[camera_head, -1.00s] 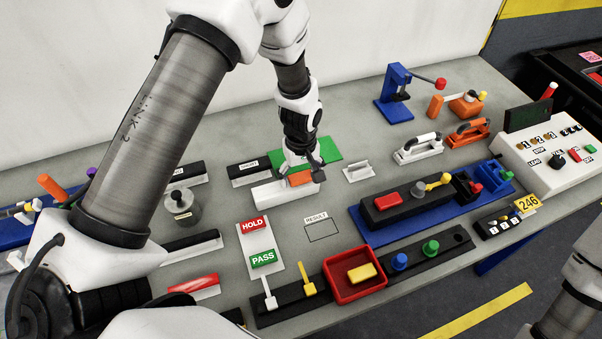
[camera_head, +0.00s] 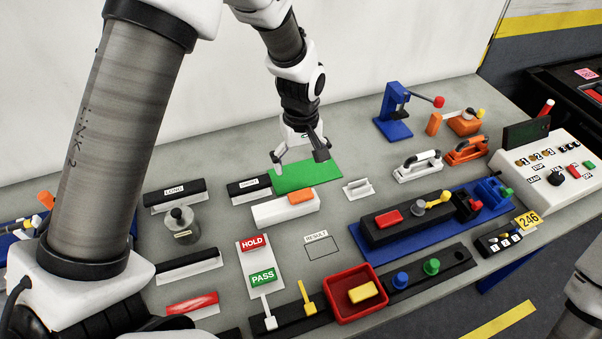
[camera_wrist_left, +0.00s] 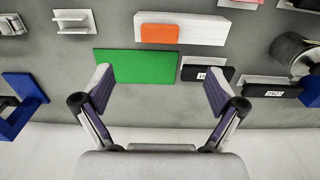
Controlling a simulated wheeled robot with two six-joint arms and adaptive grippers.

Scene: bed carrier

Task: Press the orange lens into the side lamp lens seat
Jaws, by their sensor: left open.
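The orange lens (camera_head: 301,197) sits on the right end of a white block (camera_head: 275,211). It looks seated in the block's top, but I cannot tell how deep. In the left wrist view the orange lens (camera_wrist_left: 159,34) and the white block (camera_wrist_left: 205,29) lie beyond the fingertips. My left gripper (camera_head: 299,158) is open and empty, above and behind the block, over the green mat (camera_head: 318,176). The left wrist view shows its two fingers (camera_wrist_left: 160,88) spread wide with nothing between them. My right gripper is out of view.
A small white bracket (camera_head: 357,188) stands right of the block. Black labelled holders (camera_head: 250,188) stand to its left. HOLD and PASS plates (camera_head: 256,258) and a red tray (camera_head: 342,316) are in front. A blue fixture base (camera_head: 385,243) lies to the right.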

